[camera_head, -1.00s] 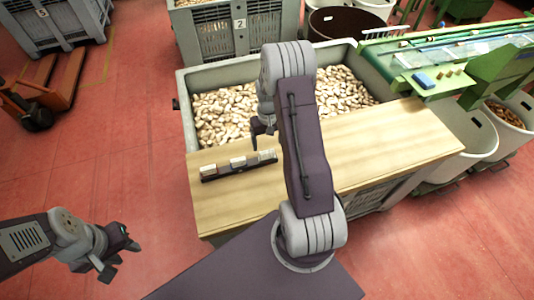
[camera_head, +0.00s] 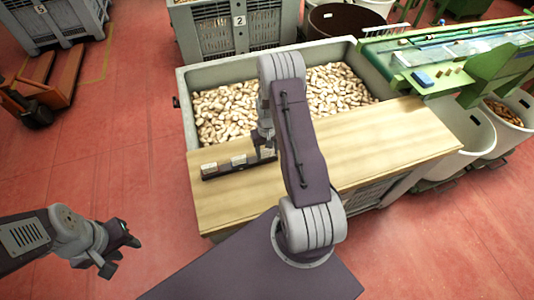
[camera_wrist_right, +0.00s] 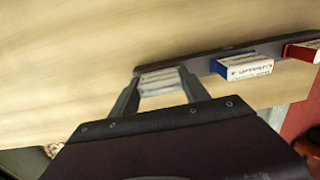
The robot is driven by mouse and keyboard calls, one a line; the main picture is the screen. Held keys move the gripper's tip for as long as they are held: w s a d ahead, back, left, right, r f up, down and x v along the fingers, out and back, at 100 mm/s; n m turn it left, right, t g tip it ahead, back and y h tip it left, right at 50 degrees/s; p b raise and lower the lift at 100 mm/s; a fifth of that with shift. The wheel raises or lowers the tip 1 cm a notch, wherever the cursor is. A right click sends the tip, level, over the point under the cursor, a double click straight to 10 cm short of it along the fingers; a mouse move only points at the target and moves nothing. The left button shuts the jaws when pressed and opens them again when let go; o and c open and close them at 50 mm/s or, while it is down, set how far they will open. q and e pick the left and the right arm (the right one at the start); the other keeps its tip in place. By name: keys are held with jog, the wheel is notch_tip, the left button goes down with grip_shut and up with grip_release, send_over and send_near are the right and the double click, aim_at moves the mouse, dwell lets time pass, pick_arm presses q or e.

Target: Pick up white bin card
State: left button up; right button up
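A dark rack (camera_head: 223,172) lies on the wooden board and holds three small cards in a row. The white bin card (camera_wrist_right: 160,80) is at the rack's right end in the head view, mostly covered there by my right gripper (camera_head: 265,146). In the right wrist view the fingers of the right gripper (camera_wrist_right: 158,88) stand on either side of this card. I cannot tell whether they press on it. A blue-sided card (camera_wrist_right: 243,67) and a red card (camera_wrist_right: 304,51) sit farther along the rack. My left gripper (camera_head: 123,257) is open and empty, over the floor at the lower left.
A green conveyor machine (camera_head: 376,63) stands at the right, with white tubs (camera_head: 470,150) below. Red floor is open at the left.

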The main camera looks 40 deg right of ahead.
jog(key=shift+c, duration=0.5)
jog(key=shift+w+r, duration=0.1)
jog(key=shift+r, duration=0.5)
notch_tip(320, 180, up, 3)
jog(key=shift+r+b, duration=0.1)
jog(key=shift+b, duration=0.4)
jog(key=a+r+b, duration=0.1)
jog(key=a+r, duration=0.5)
jog(key=a, duration=0.5)
jog(key=shift+w+a+r, duration=0.25)
jog(key=shift+a+r, duration=0.1)
jog(key=shift+a, duration=0.05)
